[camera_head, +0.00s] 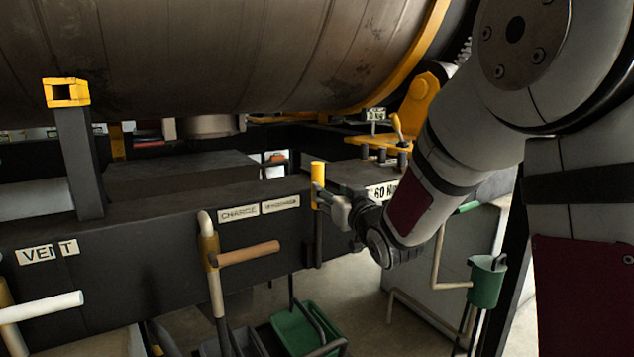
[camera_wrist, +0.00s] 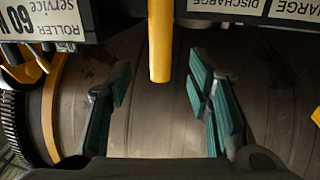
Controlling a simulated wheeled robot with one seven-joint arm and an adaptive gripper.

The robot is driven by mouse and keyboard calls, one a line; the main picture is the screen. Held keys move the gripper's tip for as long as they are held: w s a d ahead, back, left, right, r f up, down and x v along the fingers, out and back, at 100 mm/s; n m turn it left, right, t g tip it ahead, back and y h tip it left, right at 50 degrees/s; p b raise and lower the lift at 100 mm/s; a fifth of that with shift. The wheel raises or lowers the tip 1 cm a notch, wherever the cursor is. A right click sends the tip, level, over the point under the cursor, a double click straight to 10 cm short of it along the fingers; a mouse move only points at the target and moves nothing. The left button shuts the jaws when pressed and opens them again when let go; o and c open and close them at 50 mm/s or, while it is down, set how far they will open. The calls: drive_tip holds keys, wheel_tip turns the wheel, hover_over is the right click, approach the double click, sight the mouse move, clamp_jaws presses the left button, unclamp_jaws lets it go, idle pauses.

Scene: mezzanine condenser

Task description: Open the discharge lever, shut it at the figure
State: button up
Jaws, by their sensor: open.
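The discharge lever is a yellow upright handle (camera_head: 318,173) at the right end of the dark beam, beside a small label (camera_head: 281,204). In the wrist view the yellow handle (camera_wrist: 160,40) comes down from the top edge, and an upside-down DISCHARGE label (camera_wrist: 240,4) shows beside it. My gripper (camera_head: 323,195) is at the handle in the head view. In the wrist view my gripper (camera_wrist: 160,68) is open, with its green-padded fingers on either side of the handle and a gap on both sides. I see no readable measuring figure.
A CHARGE label (camera_head: 238,214) and a brown-handled lever (camera_head: 248,253) are left of the handle. A VENT label (camera_head: 47,252) and white handle (camera_head: 42,307) are further left. A large drum (camera_head: 220,55) hangs above. A green bin (camera_head: 306,325) stands below.

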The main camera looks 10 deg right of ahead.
sight(318, 181)
drive_tip(key=w, duration=0.6)
drive_tip(key=w+a, duration=0.1)
drive_tip(key=w, duration=0.2)
drive_tip(key=shift+w+a, duration=0.1)
drive_tip(key=shift+w, duration=0.3)
clamp_jaws()
